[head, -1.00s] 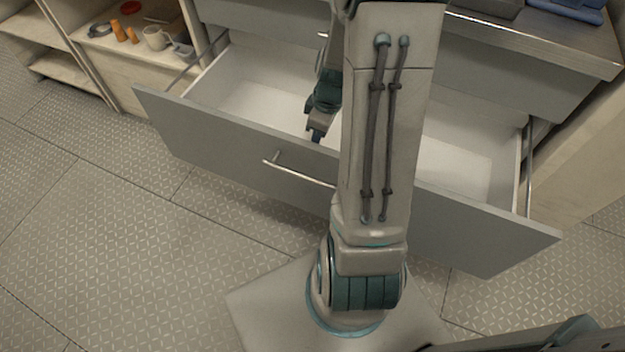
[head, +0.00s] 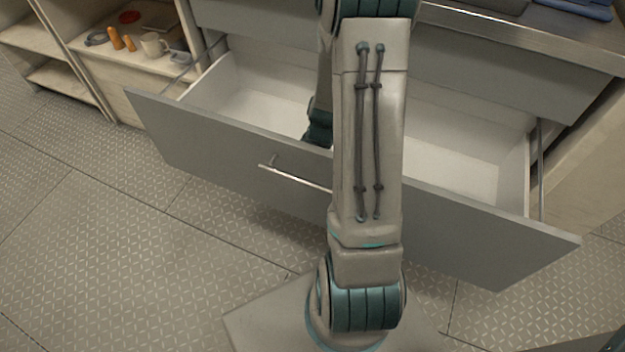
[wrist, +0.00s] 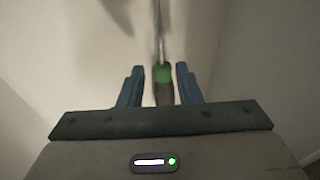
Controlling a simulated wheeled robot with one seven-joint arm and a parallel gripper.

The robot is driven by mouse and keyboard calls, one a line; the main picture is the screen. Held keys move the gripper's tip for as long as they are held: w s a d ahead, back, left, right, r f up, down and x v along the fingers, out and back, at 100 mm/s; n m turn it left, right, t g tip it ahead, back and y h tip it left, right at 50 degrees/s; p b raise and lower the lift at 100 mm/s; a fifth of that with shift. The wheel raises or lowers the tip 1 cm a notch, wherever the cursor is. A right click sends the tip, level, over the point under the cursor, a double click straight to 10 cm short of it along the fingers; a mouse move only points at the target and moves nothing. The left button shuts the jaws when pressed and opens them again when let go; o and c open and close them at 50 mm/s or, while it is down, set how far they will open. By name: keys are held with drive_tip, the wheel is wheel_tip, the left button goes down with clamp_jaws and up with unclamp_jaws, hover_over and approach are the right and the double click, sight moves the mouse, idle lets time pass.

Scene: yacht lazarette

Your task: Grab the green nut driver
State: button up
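The green nut driver (wrist: 162,72) lies in the open drawer. In the wrist view its green and dark handle is between the two blue fingers of my gripper (wrist: 160,69), and its thin metal shaft points away from the gripper. The fingers are apart, with a gap on each side of the handle. In the head view my gripper is down inside the drawer (head: 265,103), its fingertips hidden by the drawer front. The nut driver is not visible in that view.
The drawer front (head: 225,150) with its bar handle (head: 295,176) stands between my base and the drawer's inside. A worktop (head: 520,38) overhangs at right. Shelves at left hold a mug (head: 154,45) and orange items (head: 116,38). The patterned floor at left is clear.

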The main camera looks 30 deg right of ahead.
drive_tip(key=f, duration=0.2)
drive_tip(key=f+b, duration=0.1)
drive_tip(key=f, duration=0.1)
drive_tip(key=shift+w+a, duration=0.1)
drive_tip(key=shift+a, duration=0.1)
drive_tip(key=shift+r, duration=0.15)
clamp_jaws()
